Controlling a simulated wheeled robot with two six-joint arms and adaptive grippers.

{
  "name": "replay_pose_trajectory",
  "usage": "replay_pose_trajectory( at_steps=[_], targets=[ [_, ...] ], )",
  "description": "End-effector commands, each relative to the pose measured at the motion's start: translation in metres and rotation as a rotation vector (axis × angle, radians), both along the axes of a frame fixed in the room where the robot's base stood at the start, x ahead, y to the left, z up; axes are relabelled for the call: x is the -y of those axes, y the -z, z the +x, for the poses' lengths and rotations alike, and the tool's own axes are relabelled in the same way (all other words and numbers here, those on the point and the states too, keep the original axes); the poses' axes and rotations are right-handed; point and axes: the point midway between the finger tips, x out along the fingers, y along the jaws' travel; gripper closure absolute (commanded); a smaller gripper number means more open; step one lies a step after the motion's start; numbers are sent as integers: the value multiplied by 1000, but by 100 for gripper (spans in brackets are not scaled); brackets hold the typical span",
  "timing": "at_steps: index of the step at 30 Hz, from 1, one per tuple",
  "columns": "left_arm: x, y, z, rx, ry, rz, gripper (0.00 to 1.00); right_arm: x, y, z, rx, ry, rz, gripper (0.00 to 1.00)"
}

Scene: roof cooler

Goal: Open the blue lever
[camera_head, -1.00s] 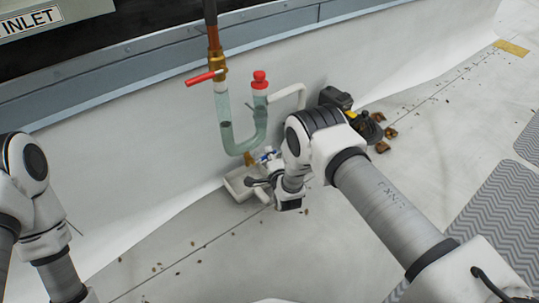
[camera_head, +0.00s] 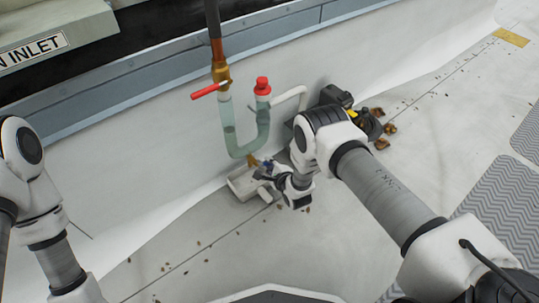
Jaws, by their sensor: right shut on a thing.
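The blue lever (camera_head: 267,164) is a small blue piece low by the wall, just below the brass fitting (camera_head: 252,160) under the clear U-shaped tube (camera_head: 241,150). My right gripper (camera_head: 263,174) is at the lever and shut on it, as far as the small view shows. Its fingers and wrist hide much of the lever, so its angle is hard to read. My left arm (camera_head: 40,215) is at the left edge, and its gripper is outside the view.
A red lever (camera_head: 209,90) sits on the brass valve above the tube, and a red cap (camera_head: 263,86) tops its other leg. A pale tray (camera_head: 243,184) lies below the tube. A black-and-yellow tool (camera_head: 362,118) and brown leaves (camera_head: 389,128) lie right of my right arm.

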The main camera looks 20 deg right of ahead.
Motion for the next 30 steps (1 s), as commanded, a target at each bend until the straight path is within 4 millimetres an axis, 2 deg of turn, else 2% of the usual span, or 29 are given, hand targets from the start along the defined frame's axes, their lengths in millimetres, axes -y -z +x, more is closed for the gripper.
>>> replay_pose_trajectory(
  at_steps=[1,10,26,27,29,30],
  targets=[
    [0,-6,-1,-3,-1,0,60,-1,0,-3,-12,0,29,100],
    [0,-8,-2,-7,-3,-1,60,-7,9,-9,-58,0,163,100],
    [0,-8,-2,-7,-2,-1,60,-8,10,-9,-70,-1,196,100],
    [0,-8,-2,-7,-2,-1,60,-9,10,-10,-70,-1,196,84],
    [0,-8,-2,-6,-2,-1,60,-9,10,-10,-70,-1,196,63],
    [0,-8,-2,-6,-2,-1,60,-8,10,-10,-70,-1,196,61]
  ],
)
